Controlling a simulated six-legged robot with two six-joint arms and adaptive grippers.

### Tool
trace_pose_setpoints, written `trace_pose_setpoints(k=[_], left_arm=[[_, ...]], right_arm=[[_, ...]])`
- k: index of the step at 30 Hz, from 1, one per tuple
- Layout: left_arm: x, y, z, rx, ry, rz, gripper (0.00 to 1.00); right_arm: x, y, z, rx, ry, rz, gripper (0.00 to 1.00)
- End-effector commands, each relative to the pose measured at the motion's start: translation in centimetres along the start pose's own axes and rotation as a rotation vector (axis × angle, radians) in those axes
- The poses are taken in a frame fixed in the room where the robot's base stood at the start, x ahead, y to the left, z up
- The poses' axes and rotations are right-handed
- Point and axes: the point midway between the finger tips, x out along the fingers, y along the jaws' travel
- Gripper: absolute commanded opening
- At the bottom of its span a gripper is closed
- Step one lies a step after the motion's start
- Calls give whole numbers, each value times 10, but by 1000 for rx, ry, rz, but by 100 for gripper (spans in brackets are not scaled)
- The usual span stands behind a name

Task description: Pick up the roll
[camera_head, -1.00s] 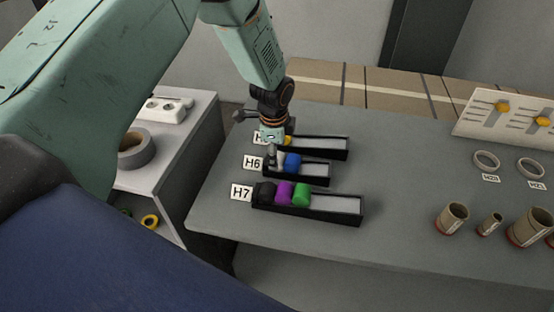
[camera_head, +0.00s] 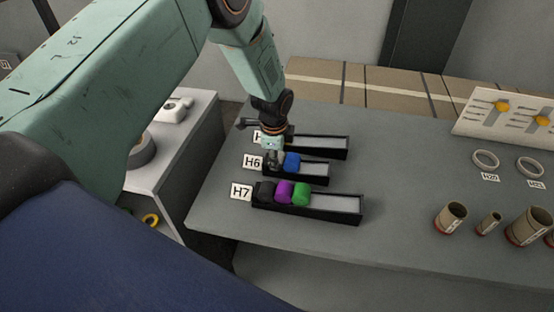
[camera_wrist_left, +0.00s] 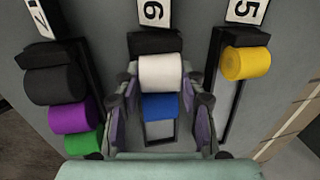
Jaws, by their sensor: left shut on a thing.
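My left gripper (camera_head: 274,161) is at the label end of the middle tray (camera_head: 317,181), marked H6. In the left wrist view the gripper (camera_wrist_left: 160,88) has its fingers on both sides of a white roll (camera_wrist_left: 161,73) and is shut on it. The white roll lies in the tray's row, between the black end block (camera_wrist_left: 155,42) and a blue roll (camera_wrist_left: 160,106). The blue roll also shows in the head view (camera_head: 292,161). The gripper hides the white roll in the head view. My right gripper is not in view.
The H7 tray (camera_head: 335,204) in front holds black, purple (camera_head: 284,191) and green (camera_head: 301,194) rolls. The H5 tray behind holds a yellow roll (camera_wrist_left: 246,63). Cardboard tubes (camera_head: 452,217) and rings (camera_head: 485,160) are at the right. The table between is clear.

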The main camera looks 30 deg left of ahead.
Motion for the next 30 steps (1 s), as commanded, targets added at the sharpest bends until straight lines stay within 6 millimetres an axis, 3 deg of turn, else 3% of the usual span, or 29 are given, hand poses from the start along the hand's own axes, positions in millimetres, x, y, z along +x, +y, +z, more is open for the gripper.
trace_pose_setpoints(k=[5,14,30], left_arm=[[0,-1,0,0,1,-3,13],[-5,-2,0,-1,1,-4,12],[-90,-18,0,0,1,-4,12]], right_arm=[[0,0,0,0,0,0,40],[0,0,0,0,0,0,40],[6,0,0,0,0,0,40]])
